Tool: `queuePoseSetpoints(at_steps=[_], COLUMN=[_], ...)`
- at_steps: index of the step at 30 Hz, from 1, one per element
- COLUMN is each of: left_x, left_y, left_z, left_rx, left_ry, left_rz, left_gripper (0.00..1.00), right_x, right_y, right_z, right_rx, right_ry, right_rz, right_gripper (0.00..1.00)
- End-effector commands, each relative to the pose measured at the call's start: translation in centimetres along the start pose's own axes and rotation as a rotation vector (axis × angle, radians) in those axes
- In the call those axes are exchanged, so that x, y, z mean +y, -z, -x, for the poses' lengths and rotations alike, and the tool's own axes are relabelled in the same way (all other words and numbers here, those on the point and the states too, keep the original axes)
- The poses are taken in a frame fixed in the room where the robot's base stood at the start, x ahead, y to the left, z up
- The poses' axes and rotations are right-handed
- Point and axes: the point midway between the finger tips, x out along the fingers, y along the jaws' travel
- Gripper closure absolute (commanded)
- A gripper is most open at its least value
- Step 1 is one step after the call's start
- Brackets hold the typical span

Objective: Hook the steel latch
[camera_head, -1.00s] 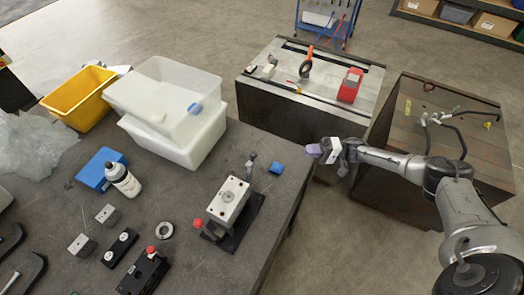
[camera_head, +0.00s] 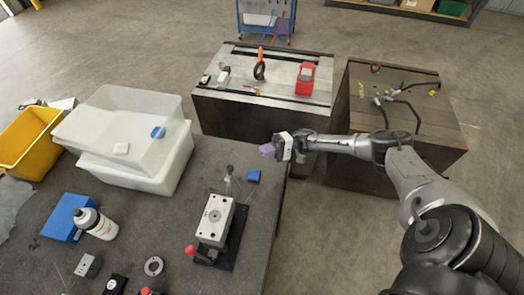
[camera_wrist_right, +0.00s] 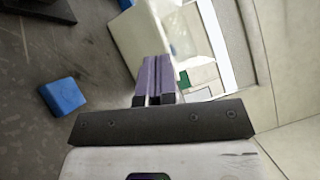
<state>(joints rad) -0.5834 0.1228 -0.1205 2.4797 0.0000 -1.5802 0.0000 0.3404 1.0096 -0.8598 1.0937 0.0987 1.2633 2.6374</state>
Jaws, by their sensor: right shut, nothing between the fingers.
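The mould base is a pale steel block (camera_head: 215,220) on a black plate, near the bench's right edge in the head view. A red knob (camera_head: 190,249) sits at its front left. An upright grey metal latch lever (camera_head: 229,182) stands at its back; whether it is hooked cannot be told. My right gripper (camera_head: 267,150) has purple fingertips and is shut and empty, above and beyond the lever and a blue block (camera_head: 253,176). In the right wrist view the shut fingers (camera_wrist_right: 158,78) hold nothing, and the blue block (camera_wrist_right: 63,97) lies to their left, apart. My left gripper is not in view.
Stacked translucent bins (camera_head: 130,130) and a yellow bin (camera_head: 28,140) stand at the bench's left. A white bottle (camera_head: 97,224) and a metal ring (camera_head: 153,266) are nearer. A steel-topped table (camera_head: 280,85) and a brown table (camera_head: 440,130) stand beyond.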

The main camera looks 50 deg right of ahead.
Motion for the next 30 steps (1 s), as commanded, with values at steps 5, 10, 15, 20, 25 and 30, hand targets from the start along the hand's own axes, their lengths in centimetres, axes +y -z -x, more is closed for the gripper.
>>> queuePoseSetpoints(at_steps=[5,10,15,20,25,30], left_x=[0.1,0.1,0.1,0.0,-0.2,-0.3], left_y=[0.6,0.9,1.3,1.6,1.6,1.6], left_z=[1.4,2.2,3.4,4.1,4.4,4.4], left_rx=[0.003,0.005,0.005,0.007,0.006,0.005], left_ry=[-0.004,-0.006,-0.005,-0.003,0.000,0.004], left_rz=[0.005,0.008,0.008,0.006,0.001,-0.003], left_gripper=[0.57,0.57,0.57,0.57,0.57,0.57], right_x=[-0.4,-0.3,-0.4,-0.2,-0.1,-0.1], right_y=[-0.1,0.0,-1.2,-2.2,-2.7,-2.8], right_z=[-3.6,-6.7,-8.7,-9.7,-10.2,-10.3], right_rx=[-0.002,0.000,-0.001,0.000,0.001,0.001], right_ry=[0.003,0.003,0.000,0.000,0.000,0.000], right_rz=[0.000,0.000,-0.001,0.000,0.001,0.001], right_gripper=[1.00,1.00,1.00,1.00,1.00,1.00])
